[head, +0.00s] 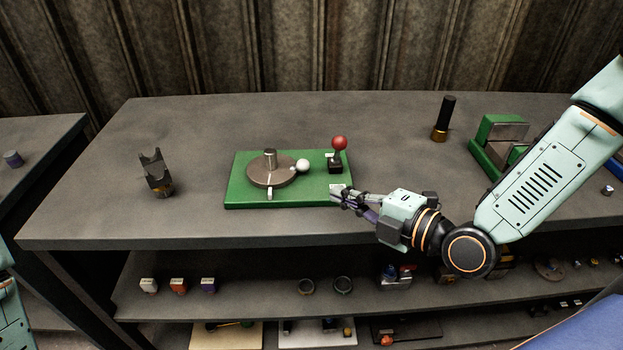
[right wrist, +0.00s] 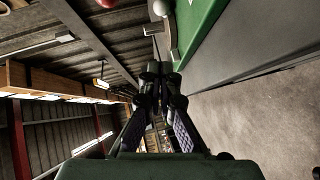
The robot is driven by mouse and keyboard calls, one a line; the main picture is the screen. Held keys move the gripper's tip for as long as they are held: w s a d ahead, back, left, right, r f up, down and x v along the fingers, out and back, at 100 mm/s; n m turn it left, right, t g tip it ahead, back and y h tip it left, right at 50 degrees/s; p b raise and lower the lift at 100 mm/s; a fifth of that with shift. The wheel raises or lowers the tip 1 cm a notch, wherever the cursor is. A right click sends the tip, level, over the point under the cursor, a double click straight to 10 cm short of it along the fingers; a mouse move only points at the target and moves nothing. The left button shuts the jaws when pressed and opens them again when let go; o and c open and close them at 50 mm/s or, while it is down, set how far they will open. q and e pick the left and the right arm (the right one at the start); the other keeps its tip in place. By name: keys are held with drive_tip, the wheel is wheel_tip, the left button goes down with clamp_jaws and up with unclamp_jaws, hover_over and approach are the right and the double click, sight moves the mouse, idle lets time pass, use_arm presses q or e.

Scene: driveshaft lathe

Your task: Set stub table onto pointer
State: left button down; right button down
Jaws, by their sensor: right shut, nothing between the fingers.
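The stub table is a round brown disc (head: 271,172) with a grey upright stub (head: 270,158) and a white ball knob (head: 302,165) at its right edge. It sits on a green base plate (head: 240,190). A small pale pointer (head: 269,194) stands at the disc's front edge. My right gripper (head: 338,194) is shut and empty at the plate's front right corner, right of the disc and apart from it. In the right wrist view its fingers (right wrist: 160,72) are together, with the green plate (right wrist: 200,25) beyond. My left gripper is out of view.
A red-ball lever (head: 339,144) stands on the plate's back right. A dark forked part (head: 156,173) stands at left. A black-handled tool (head: 444,118) and a green block fixture (head: 490,140) are at right. The bench between the forked part and plate is clear.

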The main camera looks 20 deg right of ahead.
sight(310, 187)
drive_tip(key=shift+w+a+f+b, duration=0.1)
drive_tip(key=shift+w+f+b, duration=0.2)
drive_tip(key=shift+w, duration=0.2)
drive_tip(key=shift+w+a+f+b, duration=0.15)
drive_tip(key=shift+w+b, duration=0.15)
drive_tip(key=shift+w, duration=0.15)
drive_tip(key=shift+w+a+b, duration=0.35)
drive_tip(key=shift+a, duration=0.05)
drive_tip(key=shift+b+x, duration=0.3)
drive_tip(key=shift+x, duration=0.55)
drive_tip(key=shift+w+a+f+b, duration=0.15)
drive_tip(key=shift+w+b, duration=0.15)
drive_tip(key=shift+w, duration=0.3)
drive_tip(key=shift+w+a, duration=0.45)
drive_tip(key=shift+w, duration=0.15)
drive_tip(key=w, duration=0.2)
drive_tip(key=w+f+b, duration=0.1)
drive_tip(key=w, duration=0.1)
drive_tip(key=shift+d+f, duration=0.1)
drive_tip(key=shift+d, duration=0.15)
drive_tip(key=shift+w+d, duration=0.2)
drive_tip(key=shift+a, duration=0.15)
